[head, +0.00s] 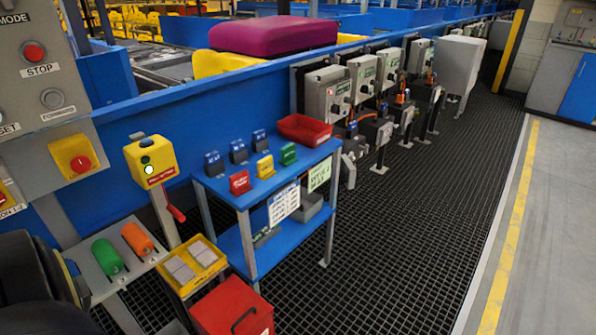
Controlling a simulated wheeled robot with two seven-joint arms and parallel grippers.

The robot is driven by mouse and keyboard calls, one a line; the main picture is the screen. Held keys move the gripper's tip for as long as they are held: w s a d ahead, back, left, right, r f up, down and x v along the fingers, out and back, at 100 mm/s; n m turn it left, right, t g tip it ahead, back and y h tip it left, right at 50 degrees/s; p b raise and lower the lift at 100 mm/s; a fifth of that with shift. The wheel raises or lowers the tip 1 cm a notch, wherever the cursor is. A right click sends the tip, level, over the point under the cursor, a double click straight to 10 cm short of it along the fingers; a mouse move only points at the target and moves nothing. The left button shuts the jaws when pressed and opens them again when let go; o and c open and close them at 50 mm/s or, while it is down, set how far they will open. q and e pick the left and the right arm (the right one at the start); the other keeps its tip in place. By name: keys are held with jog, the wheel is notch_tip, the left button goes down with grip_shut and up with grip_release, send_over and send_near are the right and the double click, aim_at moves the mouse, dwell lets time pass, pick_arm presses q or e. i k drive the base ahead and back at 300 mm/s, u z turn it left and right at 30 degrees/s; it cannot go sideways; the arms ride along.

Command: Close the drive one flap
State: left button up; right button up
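A row of grey drive boxes is mounted along the blue conveyor side. The nearest grey box (328,93) has a dark knob and a small label. A second grey box (362,77) and a third grey box (389,68) stand behind it, with green-marked labels. The labels are too small to read, so I cannot tell which is drive one. I cannot make out a flap or whether one is open. Neither gripper shows. Dark rounded parts at the lower left look like my arm.
A blue table (268,188) with small coloured blocks and a red tray (304,130) stands before the nearest boxes. A yellow switch post (152,160), yellow bin (191,268) and red box (232,306) stand nearer. The black grating (400,235) to the right is clear.

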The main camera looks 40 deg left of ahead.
aim_at(348, 170)
jog(key=u, duration=0.95)
jog(key=i, duration=0.4)
jog(key=k, duration=0.4)
jog(key=z, duration=1.55)
jog(key=i, duration=1.45)
jog(key=u, duration=2.2)
